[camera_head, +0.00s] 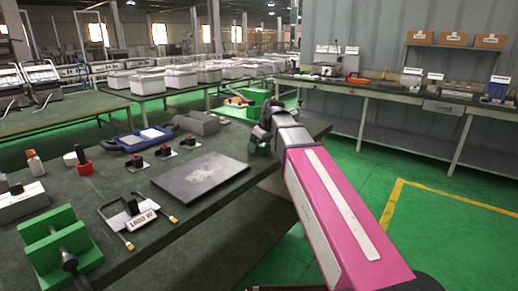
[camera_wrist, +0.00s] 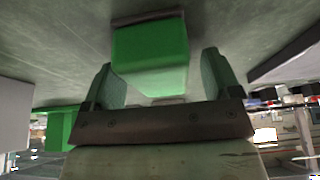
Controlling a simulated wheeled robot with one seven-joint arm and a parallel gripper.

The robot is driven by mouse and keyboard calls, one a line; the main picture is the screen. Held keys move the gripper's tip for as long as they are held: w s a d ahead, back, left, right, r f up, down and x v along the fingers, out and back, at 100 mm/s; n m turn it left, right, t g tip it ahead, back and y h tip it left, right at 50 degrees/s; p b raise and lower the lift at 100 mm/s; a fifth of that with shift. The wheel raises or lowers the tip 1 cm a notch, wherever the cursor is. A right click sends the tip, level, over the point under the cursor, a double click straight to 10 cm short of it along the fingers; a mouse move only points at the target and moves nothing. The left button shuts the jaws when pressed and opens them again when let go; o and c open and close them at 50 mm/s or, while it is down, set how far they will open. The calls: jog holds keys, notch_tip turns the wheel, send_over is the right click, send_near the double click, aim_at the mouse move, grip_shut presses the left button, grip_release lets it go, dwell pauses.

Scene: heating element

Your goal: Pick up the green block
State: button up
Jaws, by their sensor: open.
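The green block (camera_wrist: 150,45) shows in the wrist view just beyond and partly between my fingers. My gripper (camera_wrist: 160,64) is open, with one finger on each side of the block and a visible gap to the right finger. The left finger is close to the block; I cannot tell whether it touches. In the head view my gripper (camera_head: 259,147) is low over the far right edge of the dark green table (camera_head: 115,172). Small green patches show at its fingers there, and I cannot tell block from finger.
A dark flat plate (camera_head: 201,175) lies left of my gripper. A grey box (camera_head: 199,123) and a blue-framed tray (camera_head: 146,138) stand farther back. Green fixtures (camera_head: 252,97) stand behind my gripper. A green vise (camera_head: 60,245) is at front left. Open floor is right.

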jog(key=shift+f, duration=0.25)
jog(key=c, duration=1.1)
jog(key=shift+r, duration=0.15)
jog(key=shift+w+r, duration=0.1)
jog(key=shift+r, duration=0.4)
jog(key=r, duration=0.3)
jog(key=shift+a+r, duration=0.2)
jog(key=shift+a, duration=0.15)
jog(key=shift+s+a+r, duration=0.65)
jog(key=shift+a+r, duration=0.4)
jog(key=shift+a, duration=0.7)
jog(key=shift+s+a+r, duration=0.7)
jog(key=shift+a+r, duration=0.4)
jog(key=shift+a, duration=0.6)
jog(key=shift+s+a+r, duration=0.65)
jog(key=shift+a+r, duration=0.4)
jog(key=shift+a, duration=0.7)
